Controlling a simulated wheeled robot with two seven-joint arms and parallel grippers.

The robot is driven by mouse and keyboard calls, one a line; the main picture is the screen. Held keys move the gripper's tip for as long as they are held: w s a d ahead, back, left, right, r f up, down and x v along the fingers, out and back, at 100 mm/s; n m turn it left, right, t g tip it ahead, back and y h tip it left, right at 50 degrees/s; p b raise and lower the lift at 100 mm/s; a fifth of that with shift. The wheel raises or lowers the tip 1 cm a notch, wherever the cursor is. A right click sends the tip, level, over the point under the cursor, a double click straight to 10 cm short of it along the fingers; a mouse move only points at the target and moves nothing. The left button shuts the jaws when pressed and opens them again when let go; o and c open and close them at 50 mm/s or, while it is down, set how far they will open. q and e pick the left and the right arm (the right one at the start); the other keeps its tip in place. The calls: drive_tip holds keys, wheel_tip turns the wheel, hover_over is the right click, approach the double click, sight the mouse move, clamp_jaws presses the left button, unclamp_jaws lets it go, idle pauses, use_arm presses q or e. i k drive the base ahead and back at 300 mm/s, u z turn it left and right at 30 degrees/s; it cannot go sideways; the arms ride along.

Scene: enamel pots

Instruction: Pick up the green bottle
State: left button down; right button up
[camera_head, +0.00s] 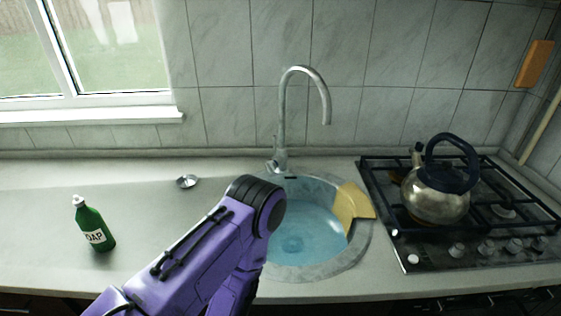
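The green bottle (93,226) stands upright on the counter at the left of the head view. It has a white cap and a white label with black letters, of which "OAP" can be read. A purple arm link of mine with a dark joint rises from the bottom edge, to the right of the bottle and apart from it. The arm covers part of the counter and the left side of the sink. Neither of my grippers shows in this view.
A round sink (310,262) with bluish water has a tall faucet (283,120) behind it and a yellow board (354,203) on its right rim. A kettle (436,190) stands on the gas stove (400,240). A small metal dish (187,181) lies on the counter (40,190). Counter around the bottle is clear.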

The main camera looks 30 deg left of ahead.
sight(89, 220)
drive_tip(key=u, duration=2.45)
